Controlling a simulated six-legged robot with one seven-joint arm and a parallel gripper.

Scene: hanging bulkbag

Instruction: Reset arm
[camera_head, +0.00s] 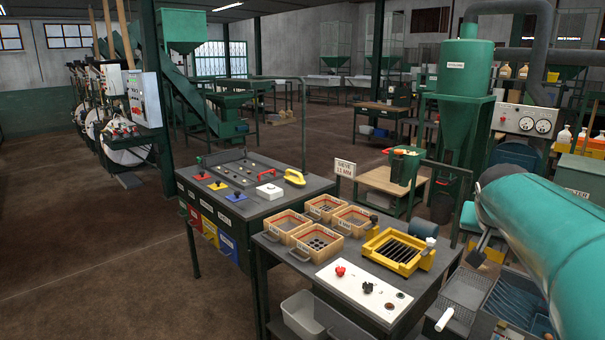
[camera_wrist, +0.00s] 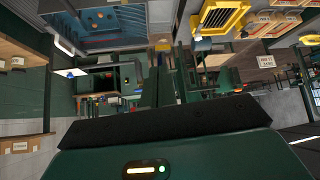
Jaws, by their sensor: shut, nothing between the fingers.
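My gripper (camera_wrist: 165,88) shows in the wrist view, its dark fingers together above the black and green palm, with nothing held. In the head view my teal arm reaches in from the right edge, over the grey bins beside the front bench. The gripper's fingers are not clear in that view.
The front bench (camera_head: 290,262) carries wooden-framed sieves (camera_head: 287,222), a yellow grate tray (camera_head: 398,250) and a white control panel (camera_head: 365,288). A green cyclone (camera_head: 466,70) stands behind my arm. The brown floor at left is clear.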

